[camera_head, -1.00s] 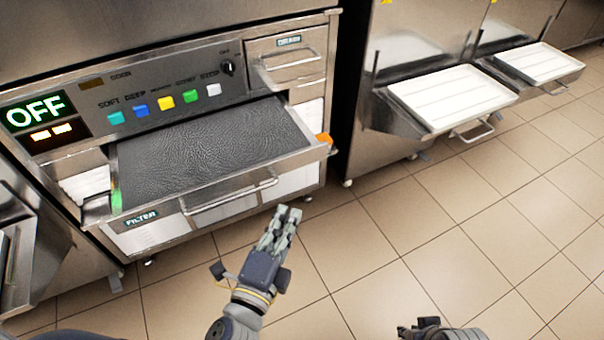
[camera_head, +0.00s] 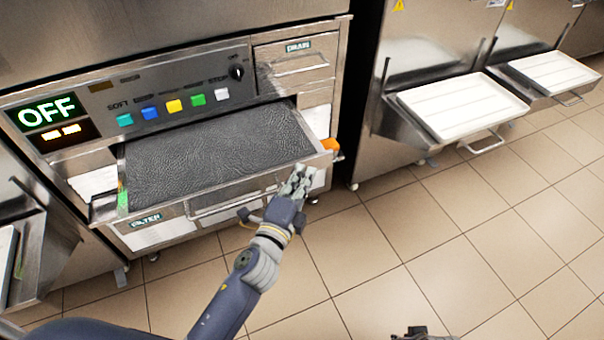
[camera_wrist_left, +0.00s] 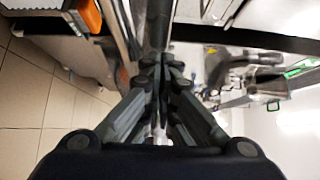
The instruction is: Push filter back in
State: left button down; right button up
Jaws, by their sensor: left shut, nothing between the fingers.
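The filter drawer (camera_head: 215,160) is pulled out of the freezer's front, with a dark textured filter mat inside. Its front carries a green FILTER label (camera_head: 146,219) and a long metal bar handle (camera_head: 235,204). My left gripper (camera_head: 300,178) is shut and empty, at the right part of the drawer's front edge. In the left wrist view the fingers (camera_wrist_left: 160,75) come together close to a metal edge; whether they touch it I cannot tell. My right gripper (camera_head: 412,334) shows only as a dark bit at the bottom edge.
Above the drawer is a panel with coloured buttons (camera_head: 173,106) and an OFF display (camera_head: 48,112). A DRAIN drawer (camera_head: 293,65) sits at upper right. An orange part (camera_head: 331,146) is at the drawer's right corner. White trays (camera_head: 460,108) stand out at right. The tiled floor (camera_head: 400,240) is clear.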

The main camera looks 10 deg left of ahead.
aim_at(271, 129)
pick_arm(q)
jog(key=shift+s+a, duration=0.15)
jog(key=shift+s, duration=0.15)
pick_arm(e)
jog(key=shift+s+a, duration=0.25)
jog(key=shift+s, duration=0.2)
pick_arm(q)
jog(key=shift+w, duration=0.1)
